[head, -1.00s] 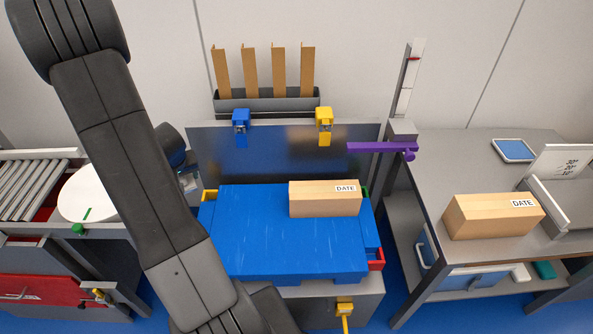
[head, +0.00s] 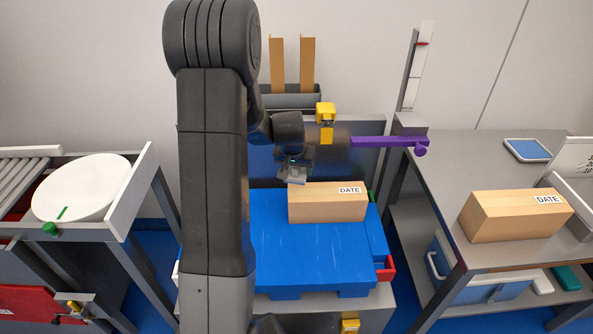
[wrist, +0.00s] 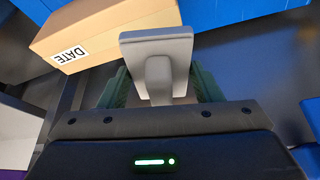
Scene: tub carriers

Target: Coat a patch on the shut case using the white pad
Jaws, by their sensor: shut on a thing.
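A tan shut case (head: 325,206) with a white DATE label lies on the blue slatted platform (head: 305,260) in the middle of the head view. In the wrist view the case (wrist: 105,28) shows at the upper left. My gripper (head: 296,166) is above and just behind the left part of the case. In the wrist view my gripper (wrist: 158,88) is shut on the handle of the pale grey-white pad (wrist: 145,48). The pad (head: 292,178) looks apart from the case, though the gap is hard to judge. A second tan case (head: 515,222) stands on the right table.
A purple bar (head: 385,142) on a post sticks out to the right of my gripper. A yellow block (head: 325,113) hangs on the back panel. A rack with brown strips (head: 307,65) stands behind. A white round disc (head: 85,190) lies on the left table.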

